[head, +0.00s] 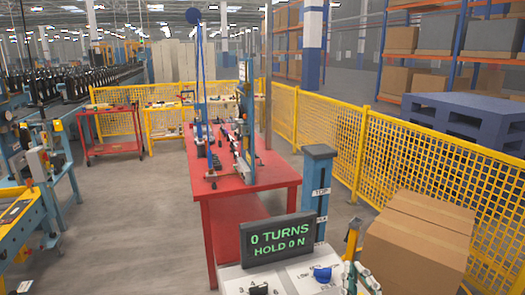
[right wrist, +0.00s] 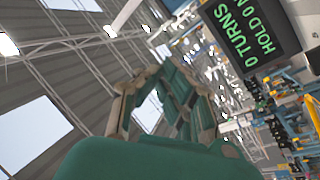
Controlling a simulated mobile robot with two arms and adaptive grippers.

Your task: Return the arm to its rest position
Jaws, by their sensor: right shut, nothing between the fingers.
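My right gripper (head: 362,278) is at the bottom edge of the head view, right of a white bench top (head: 236,278). In the right wrist view its fingers (right wrist: 172,88) are shut and nothing shows between them. They point up toward the roof, clear of any object. My left gripper is not in view.
A dark display (head: 279,239) reading "0 TURNS, HOLD 0 N" stands at the back of the bench, with a blue knob (head: 322,274) in front. A cardboard box (head: 417,240) is close on the right.

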